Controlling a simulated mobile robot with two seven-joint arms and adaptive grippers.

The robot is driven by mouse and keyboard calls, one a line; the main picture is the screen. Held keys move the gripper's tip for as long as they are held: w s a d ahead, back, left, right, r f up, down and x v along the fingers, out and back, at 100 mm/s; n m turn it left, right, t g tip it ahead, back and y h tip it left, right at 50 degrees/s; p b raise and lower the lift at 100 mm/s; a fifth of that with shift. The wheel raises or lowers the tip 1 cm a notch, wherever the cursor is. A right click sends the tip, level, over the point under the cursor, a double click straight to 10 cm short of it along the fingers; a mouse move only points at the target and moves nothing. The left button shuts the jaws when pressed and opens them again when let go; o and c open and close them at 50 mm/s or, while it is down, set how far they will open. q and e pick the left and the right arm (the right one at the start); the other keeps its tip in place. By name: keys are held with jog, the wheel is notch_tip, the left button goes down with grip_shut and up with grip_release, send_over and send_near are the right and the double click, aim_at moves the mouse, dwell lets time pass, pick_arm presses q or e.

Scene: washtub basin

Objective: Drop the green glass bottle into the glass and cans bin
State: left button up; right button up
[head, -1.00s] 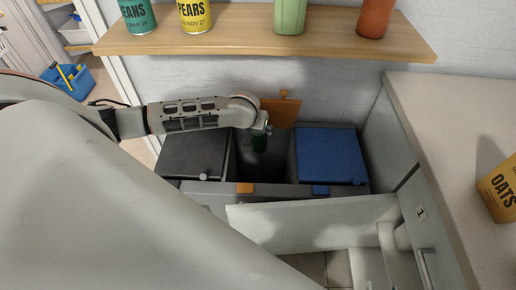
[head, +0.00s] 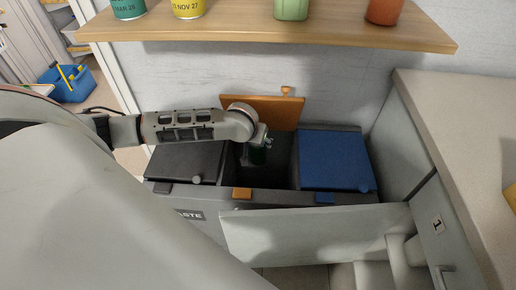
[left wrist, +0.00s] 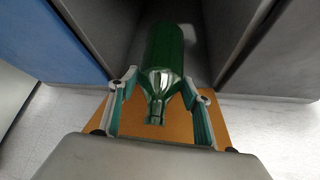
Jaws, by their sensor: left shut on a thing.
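My left gripper (head: 262,143) is shut on the green glass bottle (head: 258,155). In the head view the bottle hangs over the open middle bin (head: 278,172), its raised orange lid (head: 265,112) standing against the wall behind. In the left wrist view the gripper (left wrist: 160,108) has one finger on each side of the bottle (left wrist: 163,60) near its shoulder. The neck points toward the camera and the body points away, down into the dark bin between grey walls. My right gripper is not in view.
A black-lidded bin (head: 185,162) is left of the opening and a blue-lidded bin (head: 334,160) is right; both are closed. A wooden shelf (head: 270,32) with cans and containers hangs above. A pale front panel (head: 315,232) and a counter (head: 465,130) bound the right side.

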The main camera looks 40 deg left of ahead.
pick_arm(q)
jog(key=o, duration=1.8)
jog(key=shift+r, duration=0.1)
jog(key=shift+c, duration=0.2)
jog(key=shift+o, duration=0.6)
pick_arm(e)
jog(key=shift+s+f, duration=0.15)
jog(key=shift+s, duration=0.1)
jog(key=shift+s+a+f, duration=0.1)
pick_arm(q)
jog(key=v, duration=1.2)
